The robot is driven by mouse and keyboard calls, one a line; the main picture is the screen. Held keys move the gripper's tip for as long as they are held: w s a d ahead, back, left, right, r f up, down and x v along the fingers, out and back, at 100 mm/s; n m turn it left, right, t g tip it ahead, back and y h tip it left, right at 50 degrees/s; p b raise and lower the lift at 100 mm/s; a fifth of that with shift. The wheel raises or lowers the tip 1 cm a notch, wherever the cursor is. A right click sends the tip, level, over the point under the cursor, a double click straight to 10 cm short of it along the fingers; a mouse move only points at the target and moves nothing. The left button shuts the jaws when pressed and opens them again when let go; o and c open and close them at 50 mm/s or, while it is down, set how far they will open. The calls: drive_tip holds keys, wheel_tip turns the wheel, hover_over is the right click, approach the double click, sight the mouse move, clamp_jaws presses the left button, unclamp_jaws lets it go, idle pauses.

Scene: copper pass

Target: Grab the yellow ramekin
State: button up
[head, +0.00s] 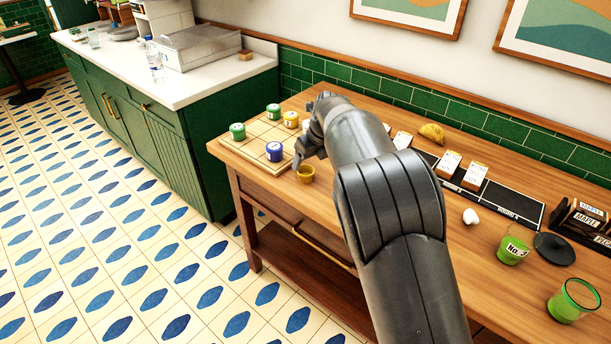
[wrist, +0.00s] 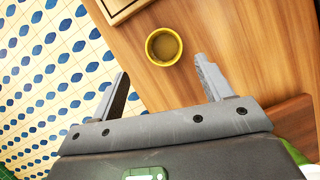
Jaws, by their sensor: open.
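The yellow ramekin (head: 305,174) stands on the wooden table near its front edge, just right of the board with colored pieces. In the wrist view the ramekin (wrist: 164,47) is seen from above, round and empty-looking, beyond the fingertips and between their lines. My gripper (wrist: 160,75) is open, with one finger on each side and nothing between them. In the head view my gripper (head: 308,138) is above and behind the ramekin, partly hidden by my own arm.
A wooden board (head: 237,143) holds green, yellow and blue pieces left of the ramekin. A banana (head: 432,133), an egg (head: 470,216), a green cup (head: 513,250) and a green glass (head: 573,300) stand farther right. The table's front edge is close to the ramekin.

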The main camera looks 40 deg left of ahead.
sight(306, 169)
drive_tip(key=x, duration=0.7)
drive_tip(key=shift+w, duration=0.3)
drive_tip(key=shift+d, duration=0.1)
drive_tip(key=shift+c, duration=0.2)
drive_tip(key=c, duration=1)
drive_tip(key=shift+r, duration=0.1)
